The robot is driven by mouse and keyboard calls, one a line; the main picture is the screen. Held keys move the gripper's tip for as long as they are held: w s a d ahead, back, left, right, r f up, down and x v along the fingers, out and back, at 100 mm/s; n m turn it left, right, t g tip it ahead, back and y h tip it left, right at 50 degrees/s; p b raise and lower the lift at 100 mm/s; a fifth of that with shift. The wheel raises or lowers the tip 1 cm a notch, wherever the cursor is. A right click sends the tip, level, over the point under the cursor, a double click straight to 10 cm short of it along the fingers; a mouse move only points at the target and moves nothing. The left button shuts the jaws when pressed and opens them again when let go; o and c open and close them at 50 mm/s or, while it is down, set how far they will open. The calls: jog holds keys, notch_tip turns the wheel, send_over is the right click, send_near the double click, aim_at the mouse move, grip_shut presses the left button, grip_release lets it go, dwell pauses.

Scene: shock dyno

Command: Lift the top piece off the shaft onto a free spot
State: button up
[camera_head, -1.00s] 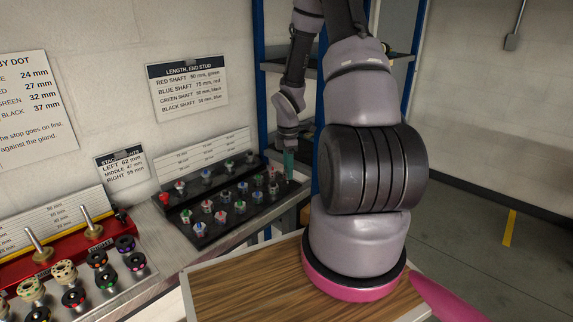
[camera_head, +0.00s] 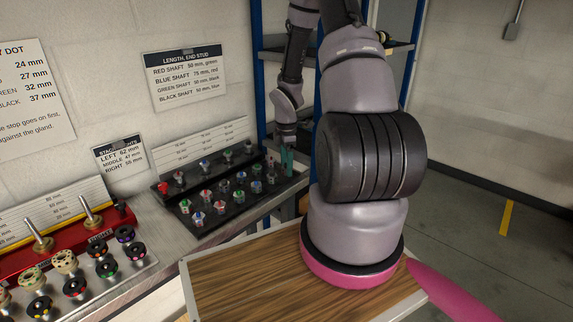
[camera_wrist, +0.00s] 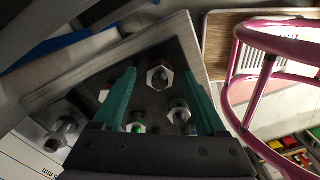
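A red stand (camera_head: 62,249) at the lower left holds two upright silver shafts, one on the left (camera_head: 38,233) and one on the right (camera_head: 91,211). Each has a brass-coloured piece at its foot. I cannot tell which shaft the task means. My gripper (camera_head: 287,160) has green fingers and hangs at the right end of a black board of studs (camera_head: 238,209), away from the red stand. In the wrist view my gripper (camera_wrist: 160,72) is open, with hex-based studs below and between its fingers. A hex stud (camera_wrist: 159,77) shows between the fingertips; nothing appears held.
Cream and black ring pieces (camera_head: 105,268) stand in rows before the red stand. The black board carries several coloured studs. A wooden-topped surface (camera_head: 240,275) lies below my arm, mostly bare. A blue-post shelf (camera_head: 259,70) stands behind the arm.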

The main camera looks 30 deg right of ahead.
notch_tip(320, 180, up, 11)
dwell(0.5)
jog(key=shift+f, duration=0.1)
jog(key=shift+c, duration=0.3)
dwell(0.9)
